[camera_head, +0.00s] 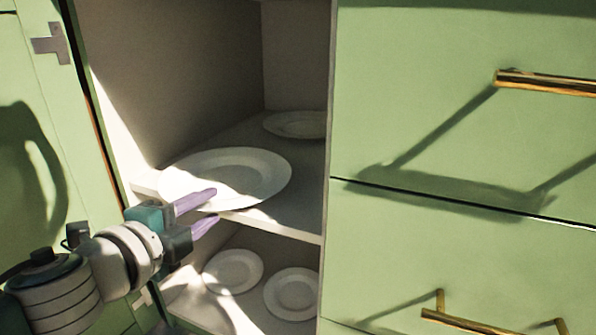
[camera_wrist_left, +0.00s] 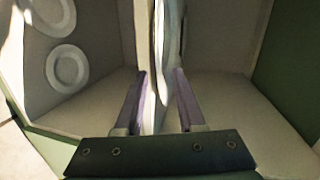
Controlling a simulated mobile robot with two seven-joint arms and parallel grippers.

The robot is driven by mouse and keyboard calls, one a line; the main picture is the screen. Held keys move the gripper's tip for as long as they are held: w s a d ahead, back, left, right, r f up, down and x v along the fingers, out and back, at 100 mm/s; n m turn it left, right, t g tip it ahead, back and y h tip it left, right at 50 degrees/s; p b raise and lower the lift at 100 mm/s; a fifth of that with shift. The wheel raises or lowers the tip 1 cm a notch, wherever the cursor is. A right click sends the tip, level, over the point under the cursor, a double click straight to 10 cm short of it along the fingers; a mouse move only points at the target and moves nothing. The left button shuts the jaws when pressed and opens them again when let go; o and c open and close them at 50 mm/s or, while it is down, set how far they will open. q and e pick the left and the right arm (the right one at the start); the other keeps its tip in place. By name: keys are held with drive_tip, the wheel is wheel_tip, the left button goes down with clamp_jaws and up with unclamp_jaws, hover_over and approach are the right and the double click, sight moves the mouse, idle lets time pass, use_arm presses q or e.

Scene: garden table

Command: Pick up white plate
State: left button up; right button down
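A large white plate (camera_head: 238,172) lies on the upper shelf of an open green cabinet, its front rim reaching over the shelf's front edge. My left gripper (camera_head: 216,206) is at this front rim, with two purple fingers pointing into the cabinet. In the left wrist view, my left gripper (camera_wrist_left: 160,72) is open, with one finger on each side of the plate (camera_wrist_left: 159,85), which appears edge-on between them. Whether either finger touches the plate cannot be told. Another white plate (camera_head: 297,124) lies farther back on the same shelf. My right gripper is not in view.
The upper shelf (camera_head: 275,226) has its front edge just beside my gripper. Two smaller white plates (camera_head: 233,271) (camera_head: 293,294) lie on the lower level. Green drawers with brass handles (camera_head: 545,82) stand to the right, and an open green door (camera_head: 50,130) is at left.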

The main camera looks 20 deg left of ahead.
use_arm(q)
drive_tip(key=shift+s, duration=0.1)
clamp_jaws()
drive_tip(key=shift+r, duration=0.1)
idle(1.1)
